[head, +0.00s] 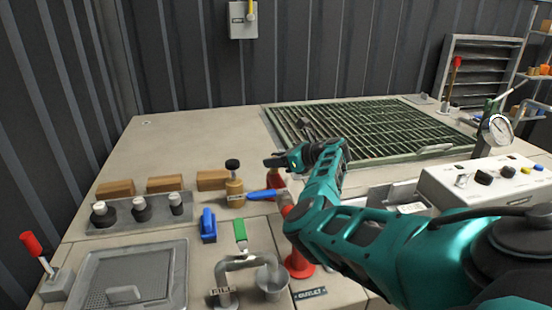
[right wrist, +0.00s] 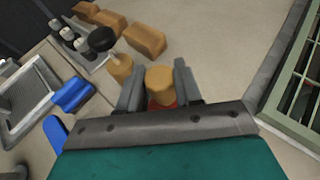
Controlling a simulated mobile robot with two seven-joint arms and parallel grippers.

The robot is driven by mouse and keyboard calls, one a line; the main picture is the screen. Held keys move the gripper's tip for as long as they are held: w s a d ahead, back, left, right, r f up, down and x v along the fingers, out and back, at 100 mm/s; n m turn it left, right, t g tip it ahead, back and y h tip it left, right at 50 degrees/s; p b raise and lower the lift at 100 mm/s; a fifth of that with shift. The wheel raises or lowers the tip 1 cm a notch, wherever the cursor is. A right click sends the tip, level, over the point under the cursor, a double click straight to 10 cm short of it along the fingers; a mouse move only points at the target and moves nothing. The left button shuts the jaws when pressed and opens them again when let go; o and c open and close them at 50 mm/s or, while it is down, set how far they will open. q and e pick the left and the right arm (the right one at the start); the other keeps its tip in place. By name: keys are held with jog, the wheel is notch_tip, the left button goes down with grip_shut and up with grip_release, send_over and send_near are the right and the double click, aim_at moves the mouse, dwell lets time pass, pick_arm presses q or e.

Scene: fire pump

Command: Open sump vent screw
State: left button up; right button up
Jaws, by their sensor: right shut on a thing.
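My right gripper (head: 274,162) reaches in from the right over the bench. In the right wrist view its two fingers (right wrist: 158,88) are closed on the sides of a tan, brass-coloured round cap (right wrist: 160,76) with red below it. In the head view the gripper mostly hides this cap; a red part (head: 275,181) shows under the fingers. Just left stands a brass fitting (head: 234,187) with a black knob (head: 232,164), which also shows in the right wrist view (right wrist: 102,39). I cannot read which part is labelled as the vent screw. My left gripper is not in view.
A blue lever (head: 262,195) lies close in front of the gripper. Wooden blocks (head: 165,184) and a tray (head: 140,215) with several black knobs stand left. A green grating (head: 375,128) lies behind. A white control box (head: 480,190) and gauge (head: 500,128) stand right. The back-left bench is clear.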

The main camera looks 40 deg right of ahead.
jog(key=n+g+y+b, duration=0.1)
jog(key=n+y+b, duration=0.2)
jog(key=b, duration=0.1)
jog(key=shift+w+d, duration=0.1)
jog(key=shift+w, duration=0.05)
jog(key=shift+y+b, duration=0.3)
jog(key=shift+b, duration=0.3)
jog(key=shift+n+g+y+b, duration=0.4)
jog(key=shift+n+b, duration=0.1)
jog(key=shift+b, duration=0.45)
jog(key=shift+n+y+b, duration=0.3)
jog(key=shift+b, duration=0.45)
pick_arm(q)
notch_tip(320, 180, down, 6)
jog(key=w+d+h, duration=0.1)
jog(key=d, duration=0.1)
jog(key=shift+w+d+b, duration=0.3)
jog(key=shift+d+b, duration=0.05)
pick_arm(e)
jog(key=shift+r+g, duration=0.1)
jog(key=shift+g, duration=0.3)
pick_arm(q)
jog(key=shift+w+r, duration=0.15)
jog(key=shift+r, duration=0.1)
